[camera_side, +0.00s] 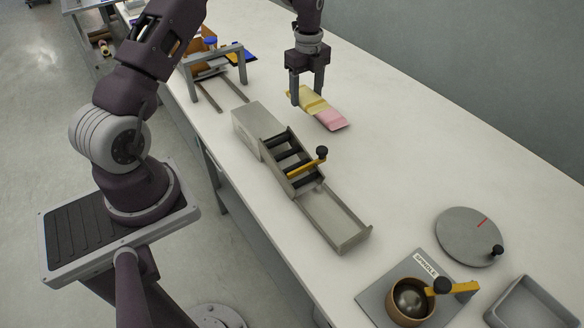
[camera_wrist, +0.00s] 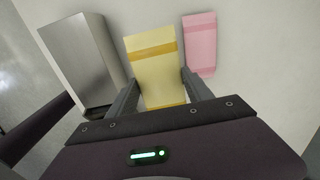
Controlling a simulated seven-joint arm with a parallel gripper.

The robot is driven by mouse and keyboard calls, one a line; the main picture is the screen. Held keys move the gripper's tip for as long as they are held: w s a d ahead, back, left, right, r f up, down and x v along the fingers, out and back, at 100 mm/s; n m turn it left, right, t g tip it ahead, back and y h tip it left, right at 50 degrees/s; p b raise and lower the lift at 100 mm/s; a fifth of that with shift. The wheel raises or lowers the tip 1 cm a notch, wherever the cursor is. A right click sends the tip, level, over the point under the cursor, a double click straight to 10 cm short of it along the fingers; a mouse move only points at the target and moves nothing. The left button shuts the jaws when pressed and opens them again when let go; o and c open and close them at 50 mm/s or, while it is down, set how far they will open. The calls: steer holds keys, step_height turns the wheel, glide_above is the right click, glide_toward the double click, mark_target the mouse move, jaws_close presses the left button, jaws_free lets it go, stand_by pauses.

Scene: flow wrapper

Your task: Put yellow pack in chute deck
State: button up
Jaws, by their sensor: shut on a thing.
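The yellow pack (camera_side: 311,99) is a flat pouch at the far middle of the table in the side view. My gripper (camera_side: 306,98) points down and is shut on it. In the wrist view the yellow pack (camera_wrist: 154,68) sits between the two fingers (camera_wrist: 160,88). I cannot tell whether the pack touches the table. A pink pack (camera_side: 330,119) lies beside it, and also shows to its right in the wrist view (camera_wrist: 201,45). The chute deck is probably the grey sloped channel (camera_side: 333,217) with low side walls, below the roller section (camera_side: 291,160); it looks empty.
A metal box (camera_side: 257,127) adjoins the roller section, which carries a yellow lever with a black knob (camera_side: 321,153). A grey frame (camera_side: 217,66) stands behind. A round disc (camera_side: 468,237), a spindle plate with a copper bowl (camera_side: 408,301) and a grey tray (camera_side: 535,305) are near right.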

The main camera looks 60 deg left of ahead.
steer(key=shift+s+a+r, duration=0.15)
steer(key=shift+s+a, duration=0.1)
steer(key=shift+s, duration=0.05)
glide_toward(256, 118)
steer(key=shift+d+f, duration=0.1)
steer(key=shift+f, duration=1.75)
steer(key=shift+f, duration=0.15)
steer(key=shift+f, duration=1.15)
steer(key=shift+f, duration=0.1)
